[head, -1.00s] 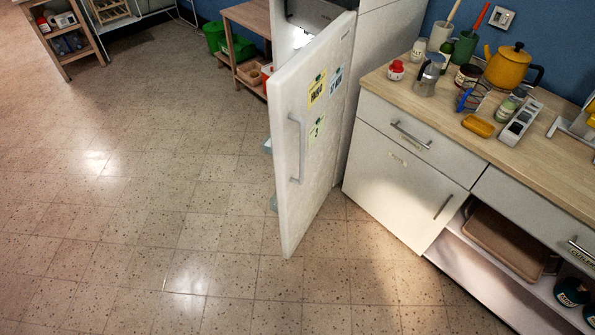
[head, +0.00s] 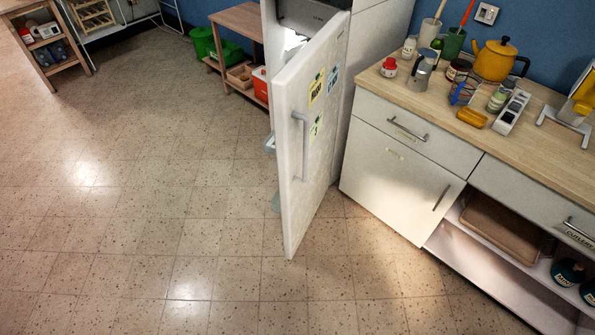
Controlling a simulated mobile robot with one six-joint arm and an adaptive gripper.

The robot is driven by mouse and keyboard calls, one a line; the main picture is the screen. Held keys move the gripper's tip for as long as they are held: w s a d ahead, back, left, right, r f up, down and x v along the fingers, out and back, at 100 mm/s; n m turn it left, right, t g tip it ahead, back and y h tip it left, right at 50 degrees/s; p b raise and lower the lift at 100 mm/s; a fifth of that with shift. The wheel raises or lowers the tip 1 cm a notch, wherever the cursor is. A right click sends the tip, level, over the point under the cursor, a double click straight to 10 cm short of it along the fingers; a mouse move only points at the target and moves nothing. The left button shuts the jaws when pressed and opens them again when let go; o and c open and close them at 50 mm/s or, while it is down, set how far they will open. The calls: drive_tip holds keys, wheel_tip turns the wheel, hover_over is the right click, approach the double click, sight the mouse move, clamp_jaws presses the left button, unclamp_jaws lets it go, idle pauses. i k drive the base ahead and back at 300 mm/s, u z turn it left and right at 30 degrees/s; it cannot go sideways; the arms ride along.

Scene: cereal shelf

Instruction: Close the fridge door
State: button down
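The white fridge door (head: 305,160) stands wide open, swung out toward me into the floor space. Its outer face carries a vertical grey handle (head: 300,146) and several yellow, green and blue notes. Door shelves stick out a little past its left edge. The fridge body (head: 378,45) stands behind it, with part of the lit interior showing above the door at the left. My gripper is not in view, and nothing touches the door.
A counter with drawers and a cabinet (head: 395,185) stands close right of the fridge; a yellow kettle (head: 495,60) and jars are on top. A wooden shelf (head: 240,25) with green bins (head: 203,42) is behind left. The tiled floor (head: 130,190) left and front is clear.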

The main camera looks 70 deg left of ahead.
sight(306, 93)
drive_tip(key=u, duration=2.35)
drive_tip(key=i, duration=1.05)
drive_tip(key=u, duration=0.05)
drive_tip(key=k, duration=0.55)
